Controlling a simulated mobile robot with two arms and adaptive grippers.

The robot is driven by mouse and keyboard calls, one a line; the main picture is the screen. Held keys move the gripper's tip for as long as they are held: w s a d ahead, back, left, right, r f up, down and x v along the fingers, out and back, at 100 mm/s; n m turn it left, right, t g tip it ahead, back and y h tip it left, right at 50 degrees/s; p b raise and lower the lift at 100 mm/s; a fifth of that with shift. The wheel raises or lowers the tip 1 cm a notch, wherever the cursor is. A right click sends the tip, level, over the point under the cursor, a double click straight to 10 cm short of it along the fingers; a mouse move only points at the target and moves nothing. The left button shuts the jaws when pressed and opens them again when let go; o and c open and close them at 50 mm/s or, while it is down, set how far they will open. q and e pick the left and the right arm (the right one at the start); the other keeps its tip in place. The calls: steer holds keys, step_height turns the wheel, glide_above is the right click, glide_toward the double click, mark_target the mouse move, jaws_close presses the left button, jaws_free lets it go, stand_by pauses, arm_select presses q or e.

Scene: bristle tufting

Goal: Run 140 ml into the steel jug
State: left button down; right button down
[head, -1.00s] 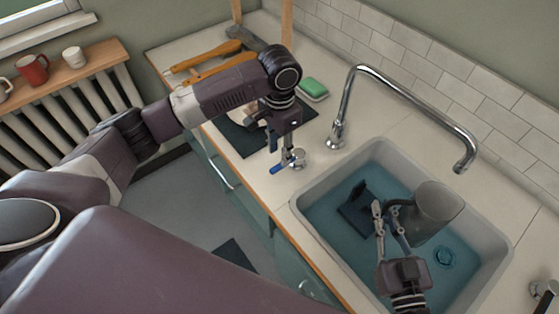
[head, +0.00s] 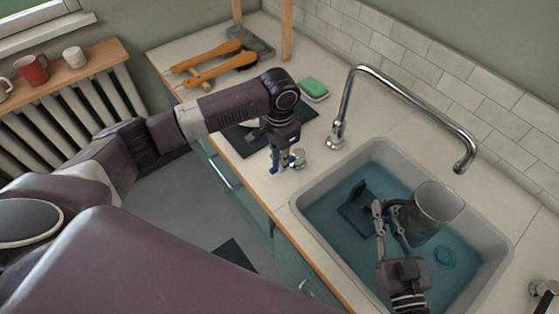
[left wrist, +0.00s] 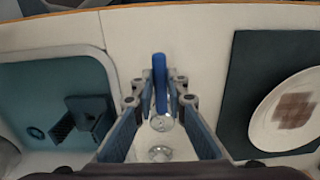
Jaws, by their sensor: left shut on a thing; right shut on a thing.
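The steel jug (head: 437,212) is a grey metal cup held upright over the sink (head: 375,152), below and a little left of the spout end. My right gripper (head: 386,207) is shut on the jug's handle side. The chrome tap (head: 372,68) arches over the sink; no stream shows from its spout. Its round knob (head: 298,157) stands left of the spout base, with a blue lever (left wrist: 160,84). My left gripper (head: 276,163) is shut on this lever; in the left wrist view its fingers (left wrist: 160,100) flank it. The jug's inside is barely visible.
A dark blue object (head: 357,208) and a round drain piece (head: 445,257) lie in the sink. Brushes (head: 215,72), a green sponge (head: 314,88) and a plate on a dark mat (left wrist: 240,100) are on the counter. Another chrome fitting (head: 545,291) is at right.

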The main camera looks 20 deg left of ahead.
stand_by(0.5)
arm_select(q)
steer(key=m, duration=0.1)
steer(key=w+a+m, duration=0.1)
steer(key=m, duration=0.1)
steer(key=shift+w+a, duration=0.15)
steer(key=shift+a, duration=0.15)
steer(key=w+m, duration=0.1)
steer(key=m, duration=0.1)
steer(key=w+a+m, duration=0.1)
steer(key=m, duration=0.1)
steer(key=shift+a+r, duration=0.1)
steer(key=shift+a, duration=0.05)
steer(key=shift+w+a+m, duration=0.3)
steer(key=shift+w+m, duration=0.45)
steer(key=shift+m, duration=0.45)
steer(key=shift+w+m, duration=0.5)
steer(key=shift+m, duration=0.35)
steer(key=shift+w+m, duration=0.5)
steer(key=shift+m, duration=0.35)
steer(key=c, duration=1.9)
jaws_free()
steer(key=shift+c, duration=0.2)
